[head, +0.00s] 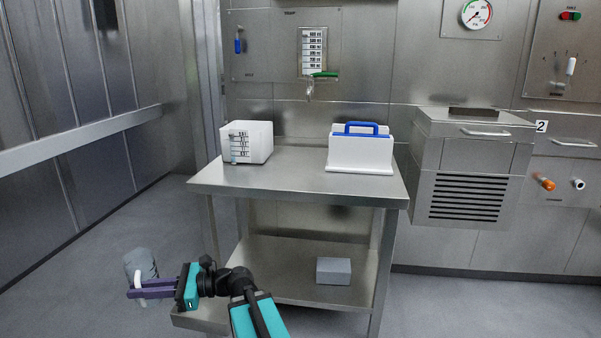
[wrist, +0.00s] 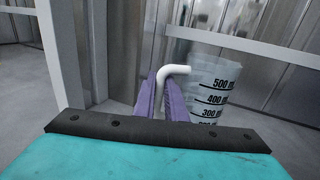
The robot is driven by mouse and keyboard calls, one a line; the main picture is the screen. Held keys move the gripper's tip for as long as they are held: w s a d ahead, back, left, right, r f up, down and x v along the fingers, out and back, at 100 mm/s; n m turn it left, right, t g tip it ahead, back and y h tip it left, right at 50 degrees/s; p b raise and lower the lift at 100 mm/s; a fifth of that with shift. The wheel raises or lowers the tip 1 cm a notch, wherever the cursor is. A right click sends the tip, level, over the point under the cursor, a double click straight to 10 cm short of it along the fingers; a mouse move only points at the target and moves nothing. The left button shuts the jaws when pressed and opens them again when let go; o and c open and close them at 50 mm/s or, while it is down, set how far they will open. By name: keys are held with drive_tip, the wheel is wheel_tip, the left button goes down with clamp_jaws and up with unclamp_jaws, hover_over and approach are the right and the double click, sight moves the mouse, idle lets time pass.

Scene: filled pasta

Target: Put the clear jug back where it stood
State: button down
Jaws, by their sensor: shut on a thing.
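The clear jug (head: 141,262) hangs at the lower left of the head view, left of the steel table. Its black volume marks and white handle show in the wrist view, where the jug (wrist: 214,92) is right of the fingers. My gripper (head: 135,288) has its purple fingers shut on the white handle. The fingers also show in the wrist view (wrist: 163,100). The jug looks roughly upright. The lower part of the jug is hidden in the wrist view.
A steel table (head: 290,184) stands ahead. On it are a white box with black marks (head: 258,142) at left and a white container with a blue handle (head: 360,158) at right. The tabletop between them is clear. A grey block (head: 334,271) lies on the lower shelf (head: 285,256).

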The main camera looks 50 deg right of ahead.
drive_tip(key=s+d+r+m+t+h+p, duration=0.2)
drive_tip(key=s+d+r+p, duration=0.1)
drive_tip(key=d+r+p, duration=0.65)
drive_tip(key=s+d+r+m+t+h+p, duration=0.15)
drive_tip(key=s+d+r+p, duration=0.4)
drive_tip(key=d, duration=0.65)
drive_tip(key=s+d+r+m+t+h+p, duration=0.1)
drive_tip(key=s+d+r+h+p, duration=0.1)
drive_tip(key=s+d+r+p, duration=0.3)
drive_tip(key=s+d+r+m+t+h+p, duration=0.1)
drive_tip(key=s+d+r+h+p, duration=0.1)
drive_tip(key=s+d+r+p, duration=0.4)
drive_tip(key=d+r+p, duration=0.3)
drive_tip(key=d+p, duration=0.3)
drive_tip(key=p, duration=0.1)
drive_tip(key=shift+s+r+m, duration=0.2)
drive_tip(key=shift+r+m, duration=0.15)
drive_tip(key=shift+r, duration=0.05)
drive_tip(key=w+d+f+p, duration=0.1)
drive_tip(key=w+d+p, duration=0.2)
drive_tip(key=w+d, duration=0.8)
drive_tip(key=shift+w+f, duration=0.25)
drive_tip(key=shift+w, duration=0.05)
